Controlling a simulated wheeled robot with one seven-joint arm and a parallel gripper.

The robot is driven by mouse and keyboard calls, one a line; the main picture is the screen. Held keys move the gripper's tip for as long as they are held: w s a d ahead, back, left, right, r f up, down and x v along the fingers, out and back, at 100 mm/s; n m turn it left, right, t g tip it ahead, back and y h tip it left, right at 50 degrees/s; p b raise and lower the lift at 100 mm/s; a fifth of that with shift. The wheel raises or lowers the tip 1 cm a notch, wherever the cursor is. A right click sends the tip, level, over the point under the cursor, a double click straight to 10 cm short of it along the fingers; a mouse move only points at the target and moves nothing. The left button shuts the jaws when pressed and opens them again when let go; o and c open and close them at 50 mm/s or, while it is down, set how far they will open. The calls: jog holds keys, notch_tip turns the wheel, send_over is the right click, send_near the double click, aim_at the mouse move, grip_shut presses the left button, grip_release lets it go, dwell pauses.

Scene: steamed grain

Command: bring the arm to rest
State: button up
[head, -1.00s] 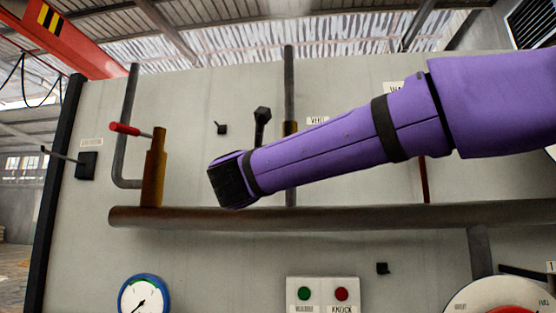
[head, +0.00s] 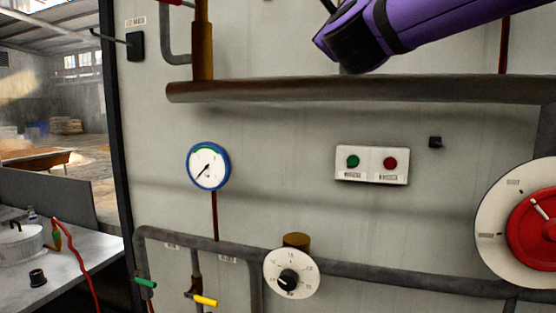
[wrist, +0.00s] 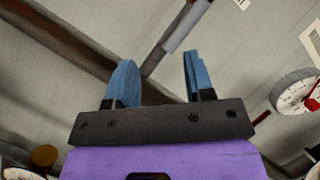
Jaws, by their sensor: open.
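My gripper (wrist: 158,60) shows in the wrist view with its two blue fingers apart and nothing between them. A brown pipe and a grey rod show behind the fingers, and the wall lies beyond. In the head view my purple arm (head: 420,28) reaches in from the upper right. Its dark end is in front of the wall, above the thick horizontal pipe (head: 330,88) in the picture. The fingers cannot be made out in the head view.
The panel wall carries a blue-rimmed gauge (head: 209,166), a green-and-red button box (head: 371,165), a white dial (head: 291,272) and a large red wheel (head: 535,225). Green (head: 146,283) and yellow (head: 206,301) handles sit low. A table (head: 50,275) with a pot (head: 20,243) stands left.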

jog(key=s+d+f+n+g, duration=0.5)
jog(key=s+f+n, duration=0.3)
jog(key=f, duration=0.3)
jog(key=s+d+f+n+g, duration=0.6)
jog(key=s+f+n, duration=0.3)
jog(key=f, duration=0.3)
jog(key=s+d+f+n+g, duration=0.6)
jog(key=s+d+f+n, duration=0.2)
jog(key=f, duration=0.3)
jog(key=shift+s+f+n+y, duration=0.3)
jog(key=shift+s+n+y, duration=0.1)
jog(key=shift+s+n, duration=0.35)
